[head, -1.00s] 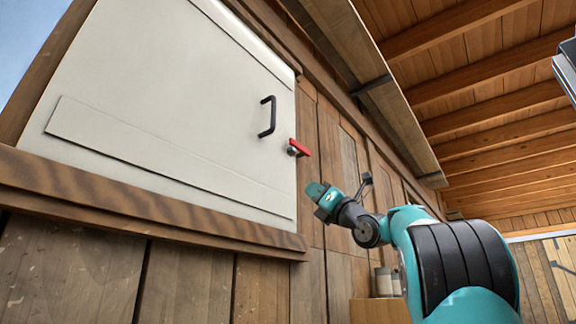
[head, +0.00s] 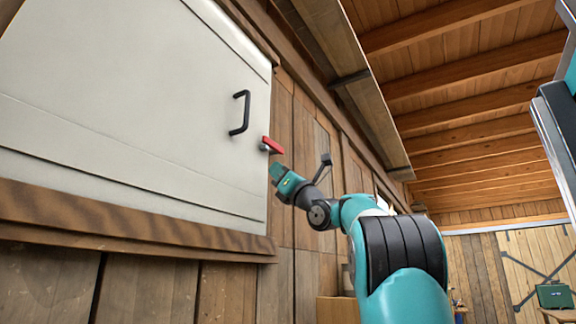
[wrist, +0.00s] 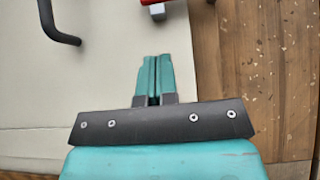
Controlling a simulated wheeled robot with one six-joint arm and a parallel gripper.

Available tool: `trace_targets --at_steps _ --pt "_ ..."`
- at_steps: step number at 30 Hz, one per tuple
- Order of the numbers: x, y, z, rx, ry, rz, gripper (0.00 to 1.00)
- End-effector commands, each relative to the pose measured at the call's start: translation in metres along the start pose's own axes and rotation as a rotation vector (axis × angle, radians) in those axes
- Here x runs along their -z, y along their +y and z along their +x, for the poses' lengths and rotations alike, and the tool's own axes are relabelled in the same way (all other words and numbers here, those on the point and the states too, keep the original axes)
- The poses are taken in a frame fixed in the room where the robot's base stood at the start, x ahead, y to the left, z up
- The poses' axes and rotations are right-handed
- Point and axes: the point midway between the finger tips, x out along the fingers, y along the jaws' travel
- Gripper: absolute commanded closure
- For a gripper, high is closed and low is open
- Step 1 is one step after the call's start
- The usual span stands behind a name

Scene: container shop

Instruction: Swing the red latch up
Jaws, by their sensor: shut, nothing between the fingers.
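The red latch (head: 272,145) sits at the right edge of a white door panel (head: 120,100), on a light grey pivot, and slants slightly down to the right. In the wrist view only a bit of the red latch (wrist: 150,3) shows at the top edge, with its grey pivot block (wrist: 157,12) below it. My gripper (head: 275,170) is just below the latch in the head view, seemingly apart from it. In the wrist view my gripper's fingers (wrist: 155,58) are together and empty, pointing up toward the latch.
A black handle (head: 240,112) stands out from the panel left of the latch; it also shows in the wrist view (wrist: 60,35). A wooden ledge (head: 130,225) runs below the panel. Wooden wall boards (head: 300,150) lie to the right. A green case (head: 553,296) is far right.

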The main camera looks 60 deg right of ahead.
Motion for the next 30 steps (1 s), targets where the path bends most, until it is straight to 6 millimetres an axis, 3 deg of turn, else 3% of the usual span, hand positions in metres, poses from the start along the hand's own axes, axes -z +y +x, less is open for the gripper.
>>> trace_targets --at_steps 1,3,9,30 --pt "-0.005 0.001 0.017 -0.002 0.001 0.004 1.00" --pt "-0.005 0.001 0.030 -0.002 0.001 0.003 1.00" --pt "-0.019 0.000 0.051 0.001 0.000 0.000 1.00" --pt "-0.029 0.000 0.059 0.005 0.000 0.002 1.00"
